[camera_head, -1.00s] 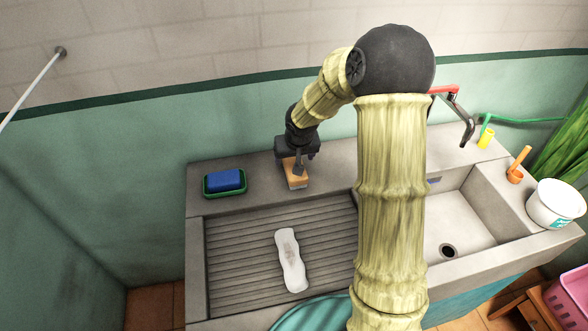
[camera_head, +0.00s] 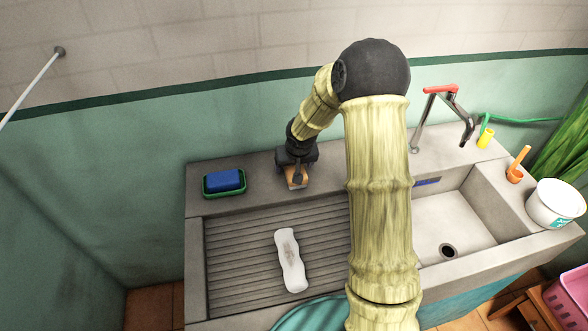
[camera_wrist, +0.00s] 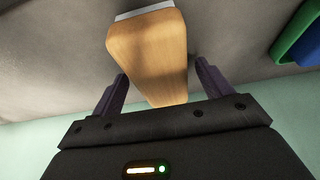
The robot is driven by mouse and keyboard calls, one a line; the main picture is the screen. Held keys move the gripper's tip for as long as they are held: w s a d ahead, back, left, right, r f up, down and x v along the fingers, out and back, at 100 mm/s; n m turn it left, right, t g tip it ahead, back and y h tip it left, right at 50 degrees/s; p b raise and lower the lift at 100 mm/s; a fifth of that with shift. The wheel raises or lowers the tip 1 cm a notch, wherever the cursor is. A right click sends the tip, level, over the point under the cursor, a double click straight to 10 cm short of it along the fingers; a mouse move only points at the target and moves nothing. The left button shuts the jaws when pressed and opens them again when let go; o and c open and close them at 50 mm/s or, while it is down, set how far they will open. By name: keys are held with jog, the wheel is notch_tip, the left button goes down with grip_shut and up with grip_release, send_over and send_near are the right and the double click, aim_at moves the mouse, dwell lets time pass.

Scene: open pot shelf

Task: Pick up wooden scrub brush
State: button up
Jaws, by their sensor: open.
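The wooden scrub brush (camera_head: 295,181) stands on the back ledge of the concrete sink, partly hidden under my gripper (camera_head: 295,174). In the wrist view, its light wooden body (camera_wrist: 148,55) fills the upper middle, with a pale strip, perhaps bristles, at its far end. My gripper (camera_wrist: 158,86) is open in that view, with one dark finger on each side of the brush's near end. The left finger is close to the wood, and a small gap shows at the right finger. I cannot tell whether either touches.
A blue sponge in a green dish (camera_head: 224,184) sits left of the brush on the ledge. A white item (camera_head: 290,262) lies on the ribbed drainboard (camera_head: 240,270). The wall stands close behind.

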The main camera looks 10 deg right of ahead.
jog(key=shift+w+a+f, duration=0.1)
jog(key=shift+f, duration=0.15)
dwell(0.4)
jog(key=shift+c, duration=0.2)
jog(key=c, duration=1.2)
jog(key=shift+o, duration=0.2)
jog(key=shift+r, duration=0.55)
notch_tip(320, 180, up, 9)
jog(key=shift+f+p, duration=0.1)
jog(key=shift+p, duration=0.6)
jog(key=shift+r, duration=0.35)
